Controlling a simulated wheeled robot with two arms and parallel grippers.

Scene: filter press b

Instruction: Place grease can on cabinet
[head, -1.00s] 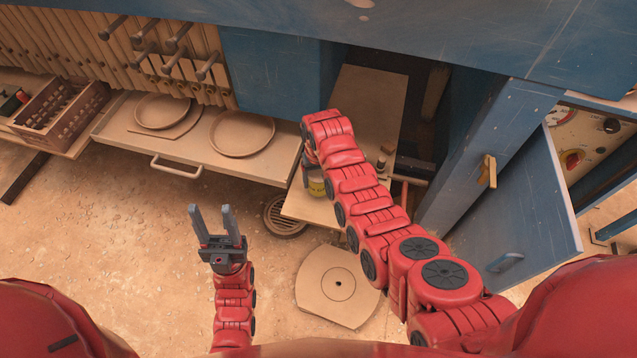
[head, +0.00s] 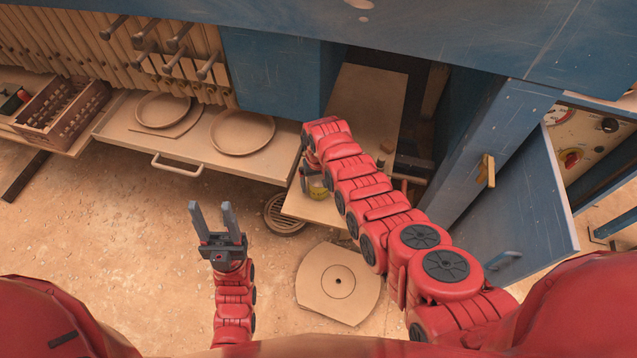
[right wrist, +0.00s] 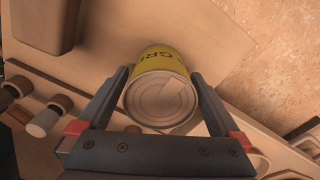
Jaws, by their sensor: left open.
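The grease can (right wrist: 160,95) has a yellow label and a bare metal end that faces the right wrist camera. My right gripper (right wrist: 160,82) has one finger on each side of the can, close against its sides, and appears shut on it. In the head view the can (head: 317,188) shows only partly, beside the end of my right arm and over a light board low in the blue cabinet (head: 275,75). I cannot tell whether it touches the board. My left gripper (head: 216,222) is open and empty above the floor, left of the can.
A pulled-out drawer (head: 195,160) with two round plates lies left of the can. A wooden crate (head: 60,110) stands far left. An open blue door (head: 520,215) is at right. A floor drain (head: 283,215) and a round-holed board (head: 338,285) lie below.

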